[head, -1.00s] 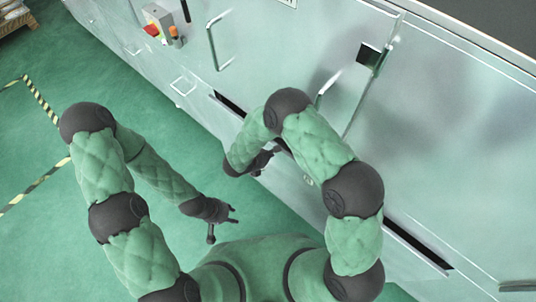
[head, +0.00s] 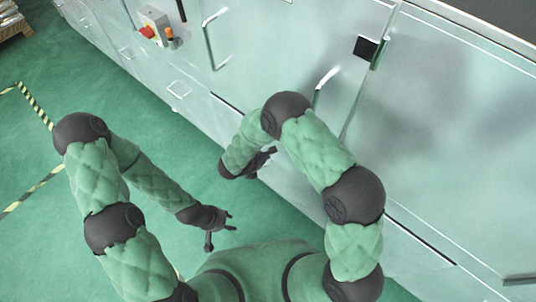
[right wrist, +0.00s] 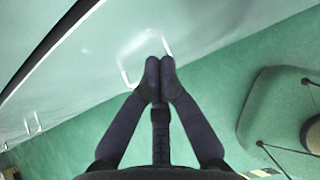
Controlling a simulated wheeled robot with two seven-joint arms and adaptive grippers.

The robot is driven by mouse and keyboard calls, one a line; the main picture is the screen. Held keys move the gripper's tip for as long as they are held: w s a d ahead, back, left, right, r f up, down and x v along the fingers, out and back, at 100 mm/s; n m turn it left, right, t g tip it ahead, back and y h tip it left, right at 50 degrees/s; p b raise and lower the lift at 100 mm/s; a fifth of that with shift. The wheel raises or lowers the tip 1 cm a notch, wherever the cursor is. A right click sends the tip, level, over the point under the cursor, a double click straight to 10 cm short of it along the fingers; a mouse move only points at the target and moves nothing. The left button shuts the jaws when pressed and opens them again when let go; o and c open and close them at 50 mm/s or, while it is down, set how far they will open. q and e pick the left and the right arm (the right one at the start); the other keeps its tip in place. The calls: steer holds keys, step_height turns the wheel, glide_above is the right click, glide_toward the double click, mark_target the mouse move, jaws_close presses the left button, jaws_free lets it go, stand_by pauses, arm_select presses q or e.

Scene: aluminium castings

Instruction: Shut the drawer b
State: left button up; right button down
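The wide pale metal drawer (head: 298,192) low in the cabinet front is partly hidden behind my right arm; no letter on it is legible. Only a thin dark line shows along its top edge. Its bright bracket handle (right wrist: 127,78) shows in the right wrist view. My right gripper (head: 262,163) is at the drawer front. In the right wrist view its fingertips (right wrist: 160,64) are together, beside the handle and close to the front; contact is unclear. Nothing shows between them. My left gripper (head: 220,231) hangs empty over the floor, its fingers apart.
Upright handles (head: 209,40) and (head: 323,84) stick out of the cabinet front above the drawer. A control box (head: 153,25) with a red button is at upper left. Green floor (head: 150,120) with striped tape (head: 35,105) is clear on the left.

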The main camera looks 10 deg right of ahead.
steer(key=p+v, duration=0.3)
steer(key=v, duration=0.7)
steer(key=shift+a, duration=0.1)
